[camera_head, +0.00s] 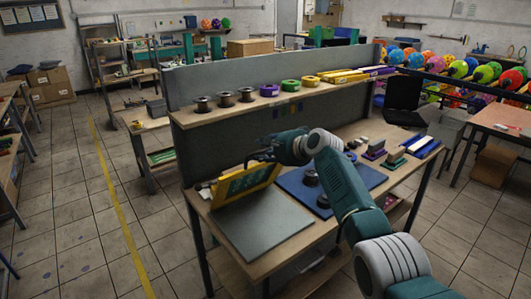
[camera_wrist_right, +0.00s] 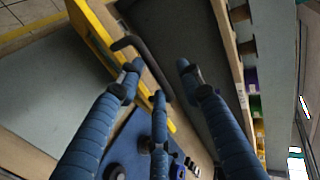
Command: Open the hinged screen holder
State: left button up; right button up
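The hinged screen holder (camera_head: 270,179), a yellow frame around a green screen, stands tilted up behind a grey base plate (camera_head: 262,225) on the workbench. In the right wrist view its yellow edge (camera_wrist_right: 96,38) runs along the upper left, with a dark bent handle (camera_wrist_right: 150,66) beside it. My right gripper (camera_head: 262,157) is at the frame's upper edge. In the wrist view its blue fingers (camera_wrist_right: 160,72) are spread apart, with the handle close to the left and middle fingertips; I cannot tell whether they touch. My left gripper is not in view.
A blue mat (camera_head: 298,187) with dark round pieces lies right of the plate. A shelf (camera_head: 215,118) holding spools and coloured rolls runs above the bench's back. Blocks (camera_head: 395,157) stand at the right end. The grey plate's top is clear.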

jog(key=shift+a+r, duration=0.45)
jog(key=shift+r, duration=0.2)
jog(key=f+v, duration=0.1)
jog(key=v, duration=1.1)
jog(key=shift+d, duration=0.3)
jog(key=shift+f, duration=0.15)
